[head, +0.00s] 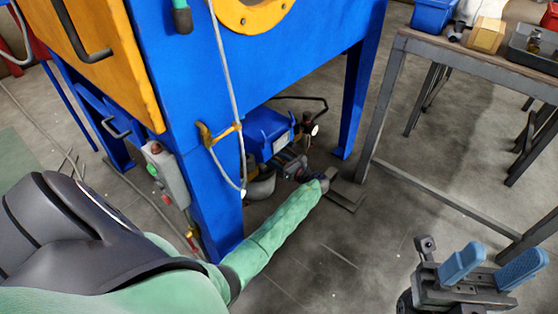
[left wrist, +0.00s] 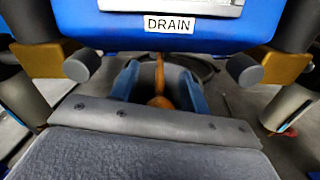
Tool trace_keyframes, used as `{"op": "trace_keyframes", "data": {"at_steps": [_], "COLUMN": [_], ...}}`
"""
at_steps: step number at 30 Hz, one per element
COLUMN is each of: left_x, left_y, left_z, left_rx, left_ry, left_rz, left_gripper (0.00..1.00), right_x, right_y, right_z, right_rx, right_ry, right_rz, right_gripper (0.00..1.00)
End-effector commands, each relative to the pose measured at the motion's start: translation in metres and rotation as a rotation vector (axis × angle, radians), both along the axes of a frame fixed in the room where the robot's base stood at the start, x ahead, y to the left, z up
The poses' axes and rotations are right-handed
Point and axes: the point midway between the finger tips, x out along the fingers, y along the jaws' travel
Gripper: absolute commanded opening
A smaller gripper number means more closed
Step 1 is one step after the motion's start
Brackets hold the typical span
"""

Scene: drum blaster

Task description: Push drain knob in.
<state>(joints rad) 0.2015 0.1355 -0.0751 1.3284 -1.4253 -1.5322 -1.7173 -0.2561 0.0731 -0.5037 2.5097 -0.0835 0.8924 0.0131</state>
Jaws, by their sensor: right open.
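In the left wrist view a white DRAIN label (left wrist: 170,23) sits on the blue unit (left wrist: 120,25). Below it hangs an orange-brown drain knob (left wrist: 159,98) with a thin stem. My left gripper (left wrist: 160,88) has its blue fingers on either side of the knob, apart, with visible gaps. I cannot tell whether anything touches the knob's end. In the head view the left arm reaches to the blue unit (head: 268,132) under the blue cabinet; its fingers and the knob cannot be made out there. My right gripper (head: 493,266) is open and empty at the lower right.
The blue cabinet (head: 180,70) and its legs stand around the blue unit. A hanging grey hose (head: 222,60) passes in front. A control box (head: 166,175) is on the near leg. A workbench (head: 470,60) stands at the right. Floor between is mostly clear.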

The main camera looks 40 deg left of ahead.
Motion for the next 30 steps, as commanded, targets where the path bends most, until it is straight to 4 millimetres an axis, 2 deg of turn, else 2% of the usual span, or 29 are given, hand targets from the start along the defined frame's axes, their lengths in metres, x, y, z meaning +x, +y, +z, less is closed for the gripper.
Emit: {"op": "trace_keyframes", "data": {"at_steps": [11, 17, 24, 30], "left_x": [-0.001, -0.002, -0.005, -0.006], "left_y": [-0.005, -0.027, -0.064, -0.077], "left_z": [0.000, 0.002, 0.001, 0.000], "left_rx": [-0.001, -0.001, -0.001, -0.001], "left_ry": [0.001, 0.002, 0.001, 0.001], "left_rz": [0.001, -0.001, -0.001, 0.001], "left_gripper": [0.46, 0.46, 0.46, 0.46], "right_x": [0.000, 0.000, -0.001, -0.002], "right_y": [0.000, -0.002, -0.004, -0.006], "right_z": [0.000, 0.009, 0.022, 0.026], "right_rx": [0.000, 0.008, 0.027, 0.041], "right_ry": [0.008, 0.005, -0.007, -0.019], "right_rz": [0.001, 0.005, 0.011, 0.014], "right_gripper": [0.50, 0.50, 0.50, 0.50]}}
